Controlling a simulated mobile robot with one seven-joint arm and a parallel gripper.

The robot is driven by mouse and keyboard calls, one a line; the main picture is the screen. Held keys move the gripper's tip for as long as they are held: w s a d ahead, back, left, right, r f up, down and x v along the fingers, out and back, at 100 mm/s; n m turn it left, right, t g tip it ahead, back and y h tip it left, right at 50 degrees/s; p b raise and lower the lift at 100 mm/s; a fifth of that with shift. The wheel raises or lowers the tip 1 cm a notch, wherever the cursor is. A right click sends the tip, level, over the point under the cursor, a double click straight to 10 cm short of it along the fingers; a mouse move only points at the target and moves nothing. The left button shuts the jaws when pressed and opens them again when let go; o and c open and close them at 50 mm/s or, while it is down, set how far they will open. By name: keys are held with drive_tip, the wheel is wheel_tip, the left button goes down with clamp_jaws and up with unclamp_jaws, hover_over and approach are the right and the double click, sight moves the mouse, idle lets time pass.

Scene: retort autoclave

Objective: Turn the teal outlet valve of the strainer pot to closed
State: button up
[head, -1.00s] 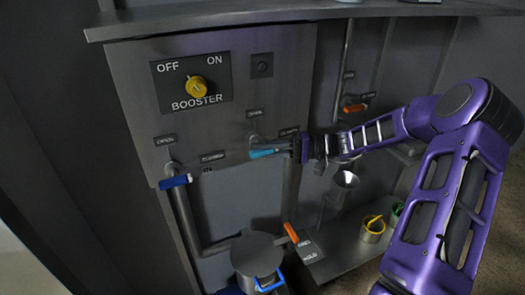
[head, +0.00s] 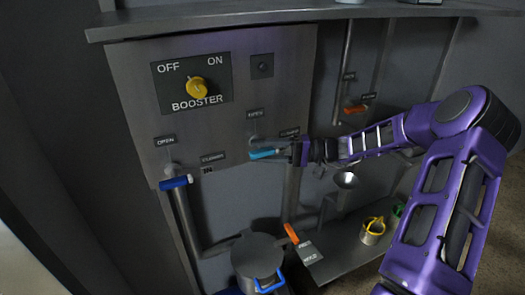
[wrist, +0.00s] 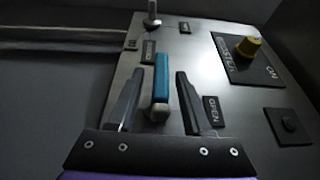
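The teal valve handle (head: 263,154) sits on the lower right of the grey metal panel and lies roughly level in the head view. My gripper (head: 291,151) is at the handle from the right. In the wrist view the teal handle (wrist: 161,85) stands between the two fingers of my gripper (wrist: 160,74). A gap shows on each side of it, so my gripper is open around it and not clamped.
The yellow BOOSTER knob (head: 196,87) is above on the panel. A blue handle (head: 176,182) is at the panel's lower left.

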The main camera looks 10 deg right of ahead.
drive_tip(key=s+d, duration=0.3)
drive_tip(key=d, duration=1.4)
drive_tip(key=shift+s+f, duration=0.15)
drive_tip(key=shift+s, duration=0.05)
